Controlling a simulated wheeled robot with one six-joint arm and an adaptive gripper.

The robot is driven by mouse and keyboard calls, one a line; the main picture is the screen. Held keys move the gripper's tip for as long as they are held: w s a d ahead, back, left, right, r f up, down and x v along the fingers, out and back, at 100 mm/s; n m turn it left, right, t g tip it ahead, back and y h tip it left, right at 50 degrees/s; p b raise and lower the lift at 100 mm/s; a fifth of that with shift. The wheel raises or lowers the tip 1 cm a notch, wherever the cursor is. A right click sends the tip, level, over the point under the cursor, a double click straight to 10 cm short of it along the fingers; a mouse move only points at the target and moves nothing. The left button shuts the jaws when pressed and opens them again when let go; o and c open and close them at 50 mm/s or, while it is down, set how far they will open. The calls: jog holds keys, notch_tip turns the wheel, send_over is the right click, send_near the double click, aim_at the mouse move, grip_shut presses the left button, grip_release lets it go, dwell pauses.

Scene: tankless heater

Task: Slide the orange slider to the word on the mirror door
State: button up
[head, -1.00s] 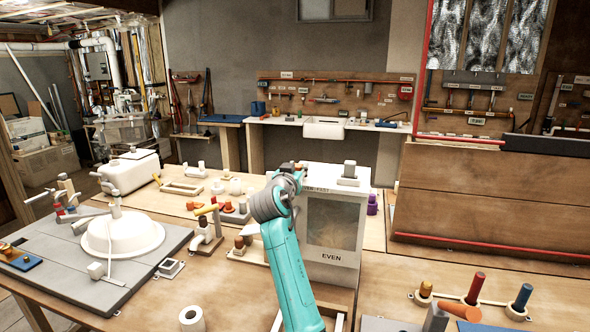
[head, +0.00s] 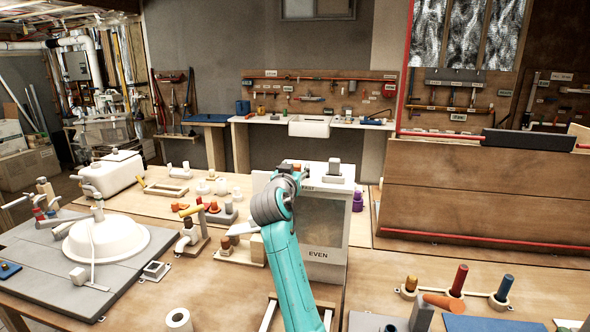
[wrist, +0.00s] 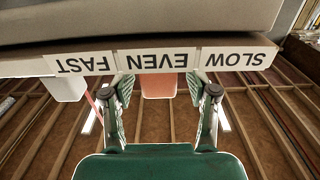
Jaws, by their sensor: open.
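The mirror door (head: 331,232) of the white box bears the word EVEN below its pane in the head view. In the upside-down wrist view a label strip (wrist: 147,60) reads FAST, EVEN and SLOW. The orange slider (wrist: 158,86) is a pinkish-orange block at the strip's edge, beside the word EVEN. My gripper (wrist: 164,92) is open, with one finger on each side of the slider and a visible gap to each. In the head view my arm hides the slider and the fingers.
A pale block (wrist: 66,88) juts out near FAST in the wrist view. A grey block (head: 335,167) stands on the white box. Left of my arm are fittings and a white basin (head: 105,245). Coloured pegs (head: 459,280) stand at front right.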

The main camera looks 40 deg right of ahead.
jog(key=v, duration=1.1)
jog(key=shift+s+a, duration=0.2)
jog(key=shift+a, duration=0.05)
